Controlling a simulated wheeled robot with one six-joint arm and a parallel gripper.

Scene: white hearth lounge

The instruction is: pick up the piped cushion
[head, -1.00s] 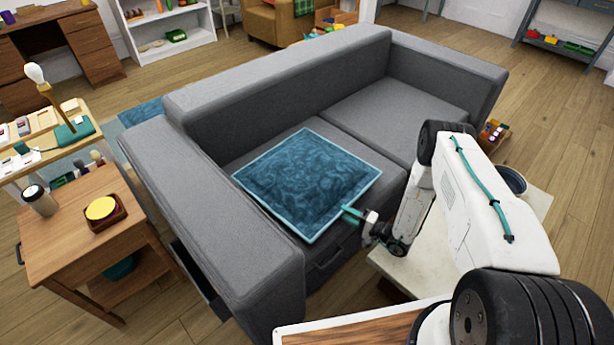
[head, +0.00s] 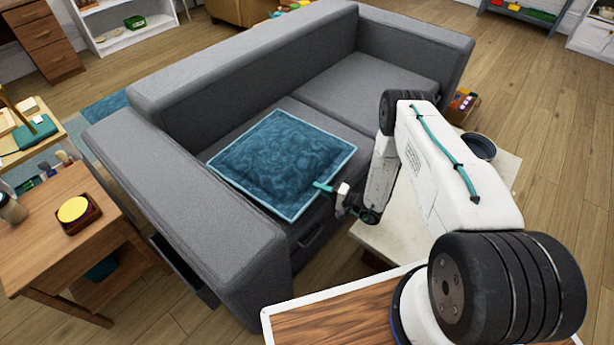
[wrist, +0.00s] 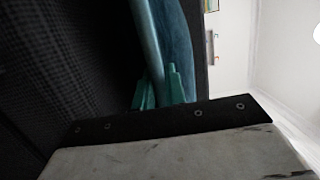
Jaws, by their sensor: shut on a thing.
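The piped cushion (head: 275,160) is a square teal-blue cushion with a lighter piped edge. In the head view it lies on the left seat of the grey sofa (head: 240,95). My gripper (head: 325,187) is at the cushion's right-hand edge, near its front corner, with its teal fingers shut on that edge. In the wrist view the teal fingers (wrist: 160,88) close around the light piping of the cushion (wrist: 170,38). The cushion appears to rest on the seat; its underside is hidden.
A wooden side table (head: 65,230) with a yellow-topped object (head: 74,210) stands left of the sofa's near armrest. A pale low table (head: 400,240) stands under my arm, with a dark bowl (head: 478,147) at its far end. Open floor lies to the right.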

